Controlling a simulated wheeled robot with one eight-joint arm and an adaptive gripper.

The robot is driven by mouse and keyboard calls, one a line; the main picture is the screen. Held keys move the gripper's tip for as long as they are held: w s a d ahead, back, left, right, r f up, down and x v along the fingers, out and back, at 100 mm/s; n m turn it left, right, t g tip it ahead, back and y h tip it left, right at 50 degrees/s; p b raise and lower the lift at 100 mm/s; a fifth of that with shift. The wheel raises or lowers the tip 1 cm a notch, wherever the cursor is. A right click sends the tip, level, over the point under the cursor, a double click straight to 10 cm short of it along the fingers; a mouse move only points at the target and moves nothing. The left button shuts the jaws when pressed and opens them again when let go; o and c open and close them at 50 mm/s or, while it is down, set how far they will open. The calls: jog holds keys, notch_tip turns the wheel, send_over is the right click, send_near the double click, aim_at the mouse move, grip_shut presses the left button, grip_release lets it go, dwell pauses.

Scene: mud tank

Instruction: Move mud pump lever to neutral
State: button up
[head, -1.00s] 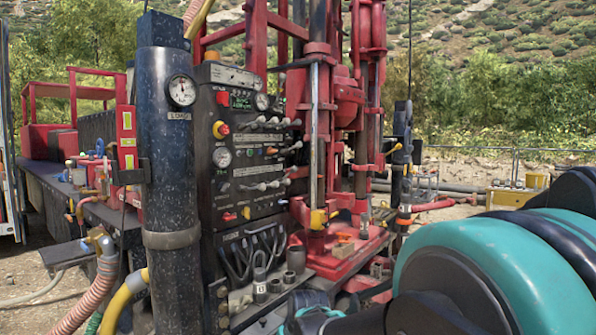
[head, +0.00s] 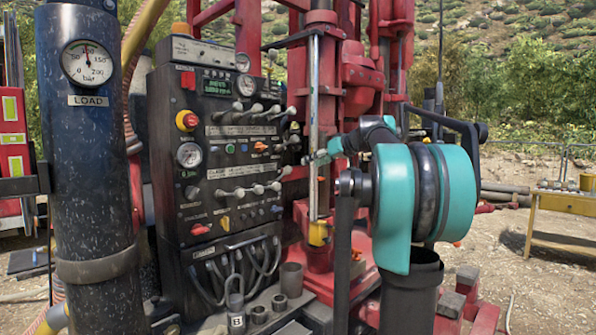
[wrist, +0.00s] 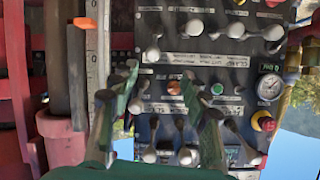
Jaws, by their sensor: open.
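The black control panel (head: 220,150) stands left of centre in the head view, with an upper row of silver levers (head: 248,109) and a lower row (head: 252,190). I cannot read which lever is labelled mud pump. My gripper (head: 312,158) is at the panel's right side, at a height between the two rows. In the wrist view the panel appears upside down. There my gripper (wrist: 168,88) is open, its two fingers apart in front of the panel, with nothing visibly held. The upper row's knobs (wrist: 185,156) show low between and beside the fingers; the lower row (wrist: 194,27) lies beyond.
A red drill mast with a chrome rod (head: 313,120) stands just right of the panel, close to my gripper. A dark column with a load gauge (head: 88,62) stands at left. Hoses (head: 235,270) hang below the panel. A yellow table (head: 560,205) stands far right.

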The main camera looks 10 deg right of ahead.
aim_at(290, 169)
jog(key=x, duration=0.5)
jog(key=r+x, duration=0.1)
jog(key=x, duration=0.5)
jog(key=w+x, duration=0.1)
jog(key=x, duration=0.5)
jog(key=shift+w+d+r, duration=0.15)
jog(key=shift+d+r, duration=0.1)
jog(key=shift+d, duration=0.05)
jog(key=shift+c, duration=0.3)
grip_shut()
